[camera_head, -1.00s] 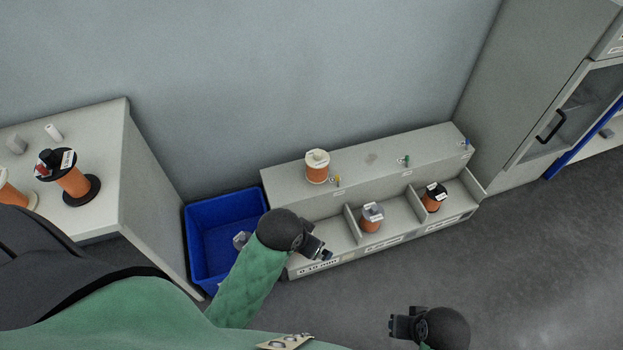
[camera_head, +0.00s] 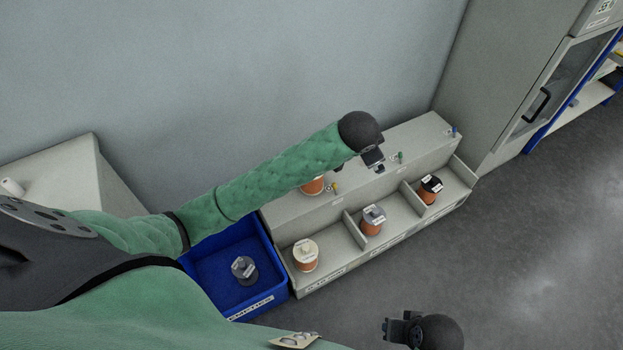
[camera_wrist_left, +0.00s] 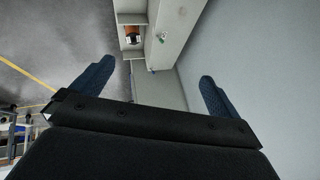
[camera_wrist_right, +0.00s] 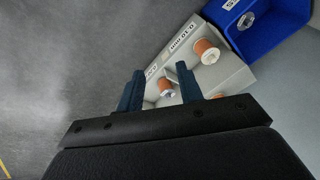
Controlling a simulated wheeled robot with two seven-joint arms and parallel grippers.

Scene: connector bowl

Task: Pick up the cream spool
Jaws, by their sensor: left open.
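A cream spool with orange winding (camera_head: 305,255) stands upright in the left compartment of the grey shelf; it also shows in the right wrist view (camera_wrist_right: 207,52). Another spool (camera_head: 313,186) is on the upper ledge; my left arm hides its top, and only orange winding shows. My left gripper (camera_head: 375,160) is open and empty above the ledge, to the right of both spools. Its spread fingers show in the left wrist view (camera_wrist_left: 153,88). My right gripper (camera_head: 392,328) is low over the floor in front of the shelf, with fingers apart and nothing between them (camera_wrist_right: 160,92).
A grey-topped spool (camera_head: 373,220) and a black-topped spool (camera_head: 430,189) fill the other compartments. A blue bin (camera_head: 275,303) holding a grey object (camera_head: 244,268) stands left of the shelf. A cabinet (camera_head: 530,60) is at the right. Small coloured connectors sit on the ledge.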

